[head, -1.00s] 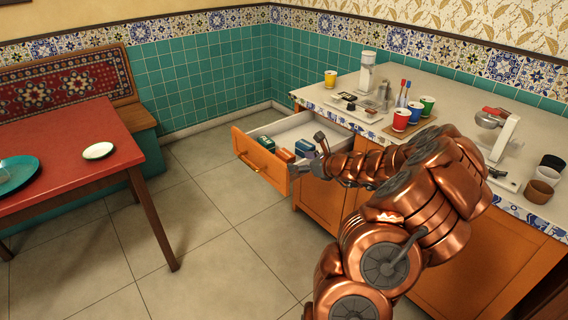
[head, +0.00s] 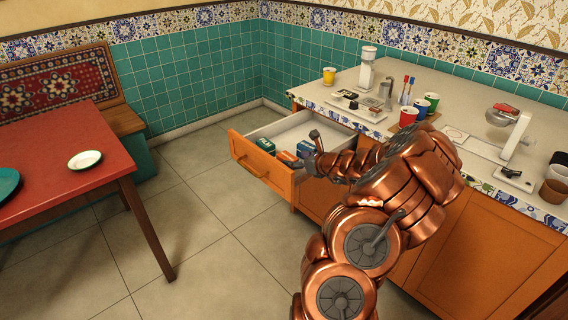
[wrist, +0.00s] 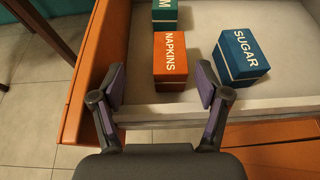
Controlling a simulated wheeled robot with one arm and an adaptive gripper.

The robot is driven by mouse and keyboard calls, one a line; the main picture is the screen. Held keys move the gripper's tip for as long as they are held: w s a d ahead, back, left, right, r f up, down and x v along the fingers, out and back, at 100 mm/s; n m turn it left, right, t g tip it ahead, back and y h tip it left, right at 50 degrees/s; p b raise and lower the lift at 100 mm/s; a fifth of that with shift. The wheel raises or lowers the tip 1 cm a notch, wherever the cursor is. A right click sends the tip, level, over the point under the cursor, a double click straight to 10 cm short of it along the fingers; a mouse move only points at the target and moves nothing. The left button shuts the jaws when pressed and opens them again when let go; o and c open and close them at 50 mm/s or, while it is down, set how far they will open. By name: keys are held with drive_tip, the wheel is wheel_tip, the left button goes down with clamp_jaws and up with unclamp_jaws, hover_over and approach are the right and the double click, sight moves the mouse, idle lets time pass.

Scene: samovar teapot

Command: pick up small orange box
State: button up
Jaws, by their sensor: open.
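The small orange box (wrist: 170,58), labelled NAPKINS, lies in the open drawer near its side wall. It also shows in the head view (head: 287,157), partly hidden. My gripper (wrist: 161,85) is open and empty in the wrist view. Its two fingers are spread just on the near side of the orange box, with the box ahead of the gap between them. In the head view my gripper (head: 312,151) is at the drawer's right side.
A teal box (wrist: 165,14) sits directly behind the orange box, and a blue SUGAR box (wrist: 243,54) stands to its right. The drawer's orange front (head: 252,165) juts over open floor. The counter (head: 440,120) above holds cups and appliances. A red table (head: 60,150) stands left.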

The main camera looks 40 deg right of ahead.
sight(288, 157)
drive_tip(key=shift+w+d+f, duration=0.25)
drive_tip(key=shift+w+d, duration=0.15)
drive_tip(key=x, duration=0.3)
drive_tip(key=shift+w+d+f, duration=0.2)
drive_tip(key=shift+d+f, duration=0.1)
drive_tip(key=shift+f, duration=0.1)
drive_tip(key=shift+w, duration=0.55)
drive_tip(key=shift+f, duration=0.1)
drive_tip(key=c, duration=1.2)
drive_tip(key=shift+c, duration=0.2)
